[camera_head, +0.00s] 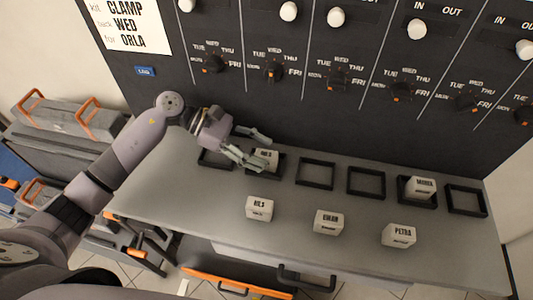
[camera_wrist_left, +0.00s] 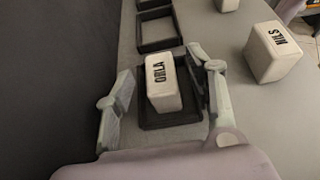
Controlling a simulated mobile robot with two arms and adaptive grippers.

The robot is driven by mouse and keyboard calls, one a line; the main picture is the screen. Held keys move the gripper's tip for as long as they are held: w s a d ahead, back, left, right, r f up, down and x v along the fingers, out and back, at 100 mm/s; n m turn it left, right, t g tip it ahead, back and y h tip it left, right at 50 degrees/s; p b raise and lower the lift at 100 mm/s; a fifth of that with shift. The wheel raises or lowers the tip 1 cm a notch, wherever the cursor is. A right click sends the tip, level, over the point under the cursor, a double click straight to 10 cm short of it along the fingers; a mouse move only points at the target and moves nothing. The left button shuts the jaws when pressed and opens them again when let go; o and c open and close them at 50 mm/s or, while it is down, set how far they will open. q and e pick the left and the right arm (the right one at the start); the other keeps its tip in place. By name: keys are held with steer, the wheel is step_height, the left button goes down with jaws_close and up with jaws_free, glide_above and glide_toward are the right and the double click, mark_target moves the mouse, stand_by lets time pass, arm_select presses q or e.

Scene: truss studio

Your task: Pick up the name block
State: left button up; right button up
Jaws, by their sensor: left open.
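A white name block (camera_wrist_left: 163,85) marked ORLA stands in a black square tray (camera_wrist_left: 172,119) in the left wrist view. In the head view the same block (camera_head: 267,158) is partly covered by my left gripper (camera_head: 265,152). That gripper is open, with one finger on each side of the block and gaps still visible. The sign (camera_head: 128,25) at the top left reads CLAMP, WED and ORLA. My right gripper is not in view.
White blocks NILS (camera_head: 260,208), one with blurred lettering (camera_head: 328,222) and PETRA (camera_head: 398,235) stand along the front of the grey bench (camera_head: 290,225). Another block (camera_head: 421,187) sits in a tray at right. Empty trays (camera_head: 316,184) line the back, below the dark dial panel (camera_head: 300,110).

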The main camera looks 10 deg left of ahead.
arm_select(q)
steer(key=shift+f, duration=0.1)
steer(key=shift+c, duration=0.2)
jaws_close()
stand_by(0.4)
